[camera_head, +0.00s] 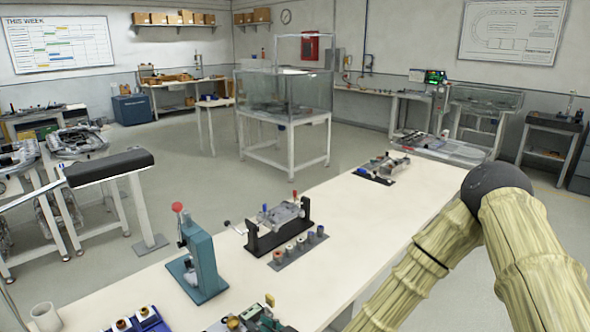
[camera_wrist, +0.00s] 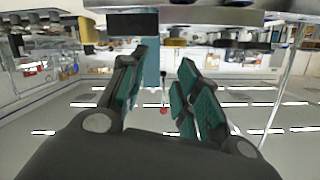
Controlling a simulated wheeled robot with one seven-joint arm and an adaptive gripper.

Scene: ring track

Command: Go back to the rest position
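My gripper (camera_wrist: 163,62) shows in the wrist view. Its two dark fingers with teal pads stand apart, with nothing held between them. In the wrist view the room appears upside down. Beyond the gap between the fingers, a red knob (camera_wrist: 163,111) hangs below a blue-green body. My arm (camera_head: 495,215) is bent at the right of the head view, over the bench's right side. Its lower end runs out of the picture, so the gripper is hidden there.
The long white bench (camera_head: 345,225) carries a teal press (camera_head: 203,258) with a red knob, a black fixture (camera_head: 278,228), a strip of small cylinders (camera_head: 300,246), and a white cup (camera_head: 45,317). A glass-walled table (camera_head: 284,95) stands behind. Grey floor (camera_head: 200,175) lies open beyond the bench.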

